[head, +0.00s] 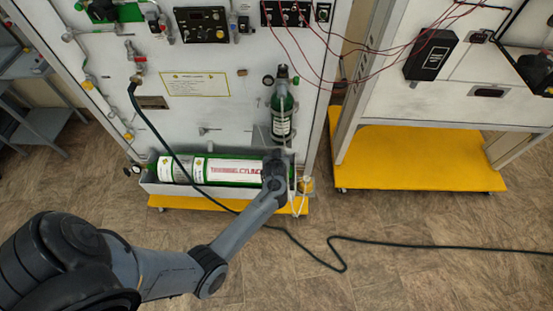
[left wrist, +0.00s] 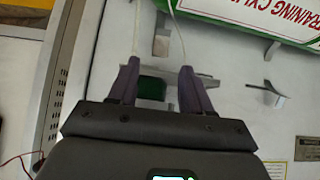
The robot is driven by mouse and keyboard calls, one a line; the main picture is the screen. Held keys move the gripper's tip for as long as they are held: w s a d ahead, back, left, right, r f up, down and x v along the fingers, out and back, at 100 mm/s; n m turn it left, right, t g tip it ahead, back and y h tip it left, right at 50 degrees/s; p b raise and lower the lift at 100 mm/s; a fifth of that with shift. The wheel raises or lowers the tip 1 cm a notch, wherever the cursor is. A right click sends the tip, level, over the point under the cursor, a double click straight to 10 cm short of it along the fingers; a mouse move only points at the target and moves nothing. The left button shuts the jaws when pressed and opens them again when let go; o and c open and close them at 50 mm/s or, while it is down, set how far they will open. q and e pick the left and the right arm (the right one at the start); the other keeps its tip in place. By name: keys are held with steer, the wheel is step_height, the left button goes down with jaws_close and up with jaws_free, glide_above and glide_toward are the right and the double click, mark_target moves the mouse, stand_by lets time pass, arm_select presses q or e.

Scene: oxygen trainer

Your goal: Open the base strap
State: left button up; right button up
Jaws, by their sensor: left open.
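A small green upright cylinder (head: 283,115) with a white label stands against the white panel in the head view. My left gripper (head: 279,158) is at its lower end, over the right end of the lying training cylinder. In the left wrist view, which is upside down, my left gripper (left wrist: 159,68) is open. A green patch (left wrist: 152,88), seemingly the small cylinder's lower end, and a grey metal bar show between its fingers. Thin pale strap strands (left wrist: 178,30) run from near the fingertips; they hang down in the head view (head: 301,203). The gripper hides the strap's fastening. My right gripper is out of view.
The large green and white training cylinder (head: 235,171) lies in a grey trough at the panel's foot. A dark hose (head: 160,126) runs down the panel and across the floor. A metal bracket (left wrist: 268,92) juts out nearby. A second panel on a yellow base (head: 415,160) stands right.

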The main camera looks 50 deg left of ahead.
arm_select(q)
steer(key=p+v, duration=0.1)
steer(key=v, duration=0.3)
steer(key=shift+s+d+r, duration=0.1)
steer(key=shift+s+r, duration=0.05)
steer(key=shift+r, duration=0.1)
steer(key=shift+s+f, duration=0.1)
